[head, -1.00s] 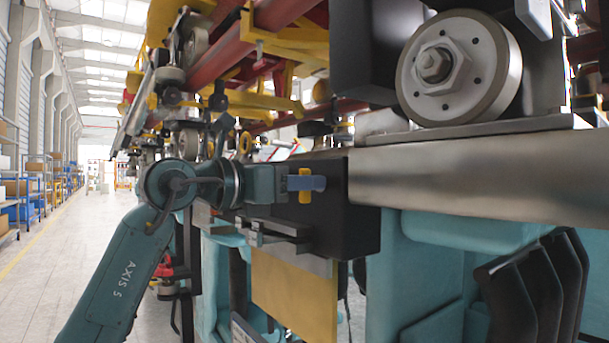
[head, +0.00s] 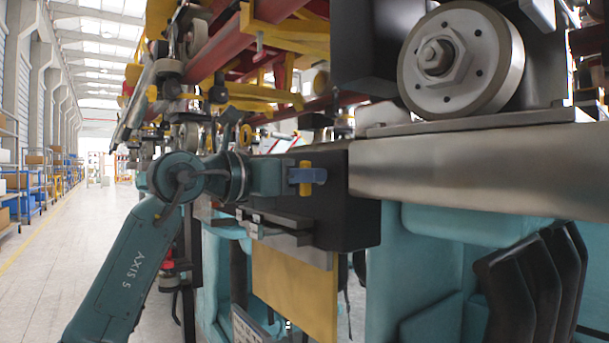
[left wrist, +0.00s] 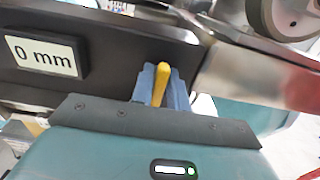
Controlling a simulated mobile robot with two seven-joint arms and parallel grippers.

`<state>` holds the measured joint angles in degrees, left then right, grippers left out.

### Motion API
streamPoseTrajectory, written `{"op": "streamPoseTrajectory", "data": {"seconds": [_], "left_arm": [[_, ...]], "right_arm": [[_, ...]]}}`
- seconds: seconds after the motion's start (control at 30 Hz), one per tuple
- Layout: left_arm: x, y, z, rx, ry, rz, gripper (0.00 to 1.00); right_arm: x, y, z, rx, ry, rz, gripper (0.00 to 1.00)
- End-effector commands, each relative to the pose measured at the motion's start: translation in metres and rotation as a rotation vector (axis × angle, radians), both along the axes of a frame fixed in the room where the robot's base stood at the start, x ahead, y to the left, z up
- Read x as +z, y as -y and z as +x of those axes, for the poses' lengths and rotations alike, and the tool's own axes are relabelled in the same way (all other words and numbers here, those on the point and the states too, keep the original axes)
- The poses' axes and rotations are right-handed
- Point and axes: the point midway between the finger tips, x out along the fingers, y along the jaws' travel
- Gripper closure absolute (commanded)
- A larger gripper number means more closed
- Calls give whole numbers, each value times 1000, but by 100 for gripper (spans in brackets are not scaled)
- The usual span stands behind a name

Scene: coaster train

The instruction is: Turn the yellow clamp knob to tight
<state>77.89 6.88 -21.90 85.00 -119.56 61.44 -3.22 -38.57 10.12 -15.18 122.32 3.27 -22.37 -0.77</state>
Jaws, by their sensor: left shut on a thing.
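The yellow clamp knob (head: 305,189) is a small upright bar on the front of a black box (head: 345,215). In the head view its ends show above and below the blue fingers of my left gripper (head: 312,175). The gripper is shut on the knob. In the left wrist view the knob (left wrist: 161,82) stands nearly upright, tilted slightly, between the two blue fingers (left wrist: 160,90). The fingers hide part of the knob and its base. I see no tight mark. My right gripper is not in view.
A display reading "0 mm" (left wrist: 43,57) is on the black box, left of the knob in the wrist view. A metal rail (head: 480,170) runs right from the box, under a large wheel (head: 460,60). A yellow plate (head: 295,290) hangs below. The aisle (head: 60,260) at left is clear.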

Motion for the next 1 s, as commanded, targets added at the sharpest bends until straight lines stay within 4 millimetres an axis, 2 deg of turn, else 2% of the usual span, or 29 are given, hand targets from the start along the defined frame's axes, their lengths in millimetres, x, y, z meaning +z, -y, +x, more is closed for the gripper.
{"op": "streamPoseTrajectory", "data": {"seconds": [0.37,1.0], "left_arm": [[0,0,0,3,89,63,100],[1,2,-3,5,556,398,100]], "right_arm": [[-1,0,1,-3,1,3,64],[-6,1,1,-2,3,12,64]]}}
